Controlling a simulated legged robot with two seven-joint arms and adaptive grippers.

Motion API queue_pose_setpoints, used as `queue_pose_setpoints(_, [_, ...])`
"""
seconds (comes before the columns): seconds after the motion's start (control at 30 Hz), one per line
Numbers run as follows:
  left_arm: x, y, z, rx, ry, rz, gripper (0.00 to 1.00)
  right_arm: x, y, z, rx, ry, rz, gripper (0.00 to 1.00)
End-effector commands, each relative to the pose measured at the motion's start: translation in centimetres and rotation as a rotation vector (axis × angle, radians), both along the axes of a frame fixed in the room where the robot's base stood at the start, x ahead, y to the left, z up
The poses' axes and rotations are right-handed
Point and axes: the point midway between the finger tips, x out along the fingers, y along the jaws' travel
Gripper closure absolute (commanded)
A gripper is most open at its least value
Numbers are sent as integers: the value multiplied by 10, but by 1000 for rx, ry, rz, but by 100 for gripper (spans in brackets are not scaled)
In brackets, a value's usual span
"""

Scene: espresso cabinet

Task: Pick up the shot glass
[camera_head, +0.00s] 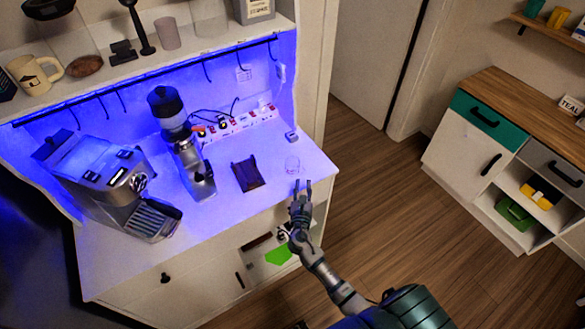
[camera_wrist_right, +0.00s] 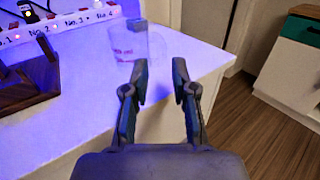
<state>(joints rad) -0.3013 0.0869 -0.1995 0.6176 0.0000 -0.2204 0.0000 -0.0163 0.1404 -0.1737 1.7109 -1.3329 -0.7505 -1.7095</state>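The shot glass (camera_head: 292,165) is small and clear and stands on the white counter (camera_head: 232,207) near its right end. My right gripper (camera_head: 302,184) is open and empty, just in front of the glass and apart from it. In the right wrist view the glass (camera_wrist_right: 130,43) is faint and lies beyond the fingertips, left of the gap between the two fingers (camera_wrist_right: 160,82). Its clear outline is hard to make out there. My left gripper is not in view.
A dark wooden stand (camera_head: 248,174), a grinder (camera_head: 183,145) and an espresso machine (camera_head: 115,185) stand left of the glass. A power strip (camera_head: 238,125) and a small grey block (camera_head: 291,136) lie behind. The counter's right edge is close.

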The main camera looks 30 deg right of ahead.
Motion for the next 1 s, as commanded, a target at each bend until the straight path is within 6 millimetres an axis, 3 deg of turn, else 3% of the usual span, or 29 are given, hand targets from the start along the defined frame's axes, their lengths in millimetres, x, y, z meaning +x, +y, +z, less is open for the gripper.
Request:
queue_pose_setpoints(0.17, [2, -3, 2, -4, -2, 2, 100, 12, -7, 1, -2, -1, -1, 74])
queue_pose_setpoints(0.4, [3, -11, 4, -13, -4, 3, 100, 42, -25, -1, -3, -1, 0, 74])
queue_pose_setpoints(0.7, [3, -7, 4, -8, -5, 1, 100, 47, -30, -2, 0, 0, 0, 74])
queue_pose_setpoints(0.83, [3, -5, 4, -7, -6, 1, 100, 47, -30, -2, -1, 1, 0, 100])
queue_pose_setpoints(1.0, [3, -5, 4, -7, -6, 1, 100, 48, -30, -2, -1, 1, 0, 100])
